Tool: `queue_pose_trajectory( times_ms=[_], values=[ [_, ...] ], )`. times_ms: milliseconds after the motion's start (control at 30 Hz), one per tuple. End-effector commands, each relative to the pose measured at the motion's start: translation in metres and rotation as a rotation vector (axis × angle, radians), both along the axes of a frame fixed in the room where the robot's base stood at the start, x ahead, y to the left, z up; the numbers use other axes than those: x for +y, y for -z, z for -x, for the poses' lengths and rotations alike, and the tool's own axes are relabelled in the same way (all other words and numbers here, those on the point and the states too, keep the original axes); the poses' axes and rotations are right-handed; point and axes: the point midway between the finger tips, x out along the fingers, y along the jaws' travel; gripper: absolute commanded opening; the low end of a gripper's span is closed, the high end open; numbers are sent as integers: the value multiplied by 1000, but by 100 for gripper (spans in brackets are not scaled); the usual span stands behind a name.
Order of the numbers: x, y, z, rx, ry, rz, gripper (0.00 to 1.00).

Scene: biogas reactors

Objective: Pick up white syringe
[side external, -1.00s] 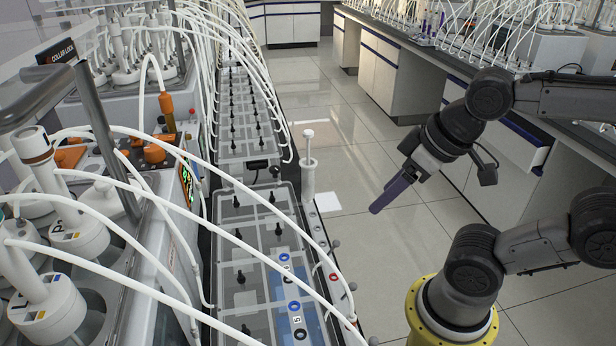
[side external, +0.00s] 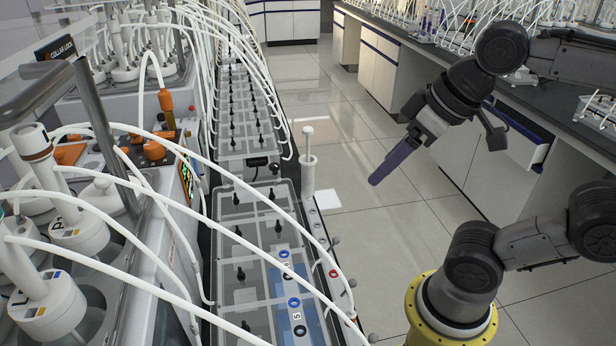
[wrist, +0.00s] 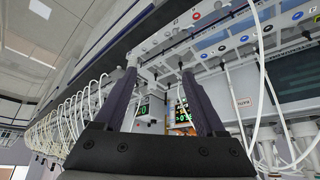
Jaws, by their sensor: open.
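The white syringe (side external: 308,170) stands upright at the right edge of the clear-lidded tank in the side view, with its plunger top up. My gripper (side external: 375,181) is to the right of the syringe, apart from it, with dark purple fingers pointing down and left. In the wrist view my gripper (wrist: 160,74) shows two separated fingers with nothing held between them. A pale upright shape by the left fingertip there may be the syringe, but I cannot tell for sure.
The clear-lidded tank (side external: 225,209) has black fittings and several blue-ringed ports. White tubes (side external: 250,180) arch over it from the reactors on the left. Open tiled floor (side external: 400,255) lies to the right. A bench with an open drawer (side external: 522,150) stands behind my arm.

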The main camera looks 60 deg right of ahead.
Motion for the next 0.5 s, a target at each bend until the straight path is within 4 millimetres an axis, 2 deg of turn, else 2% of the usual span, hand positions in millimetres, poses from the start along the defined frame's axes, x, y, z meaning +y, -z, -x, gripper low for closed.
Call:
queue_pose_trajectory(
  times_ms=[167,500],
  values=[
    [22,4,-23,-75,-65,-60,72],
    [74,-4,-79,-307,-153,-218,72]
  ],
)
